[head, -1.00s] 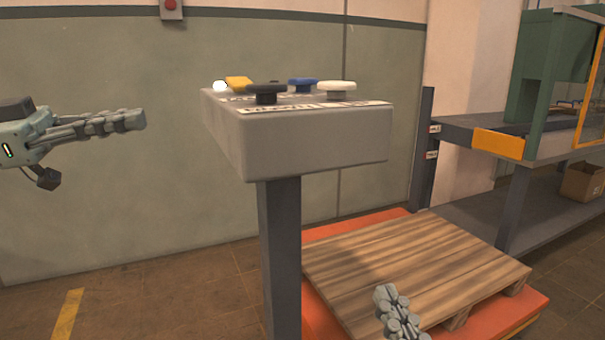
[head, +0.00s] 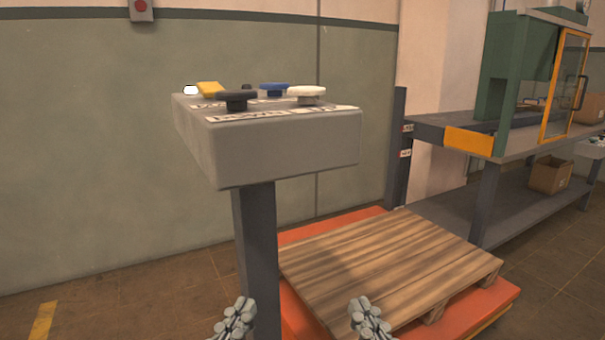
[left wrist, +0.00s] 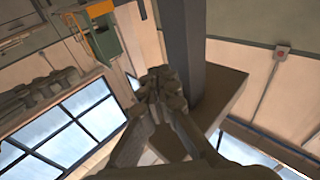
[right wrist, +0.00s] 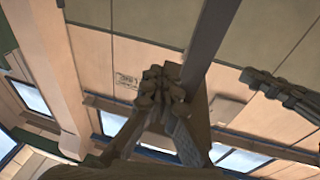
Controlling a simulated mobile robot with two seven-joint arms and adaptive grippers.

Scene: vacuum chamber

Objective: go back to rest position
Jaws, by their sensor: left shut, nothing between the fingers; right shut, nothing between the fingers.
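My left gripper (head: 236,318) is low at the bottom of the head view, in front of the control box's post, shut and empty. It also shows shut in the left wrist view (left wrist: 162,85). My right gripper (head: 368,318) is at the bottom edge, to the right of the post and in front of the pallet in the picture, shut and empty. It also shows shut in the right wrist view (right wrist: 163,85). Both grippers point upward in the head view, side by side and apart from each other.
A grey control box (head: 285,152) with several coloured knobs stands on a post (head: 256,250) ahead. A wooden pallet (head: 390,262) lies on an orange platform (head: 300,310). A workbench (head: 425,131) with a green machine (head: 500,75) is at right. Floor at left is clear.

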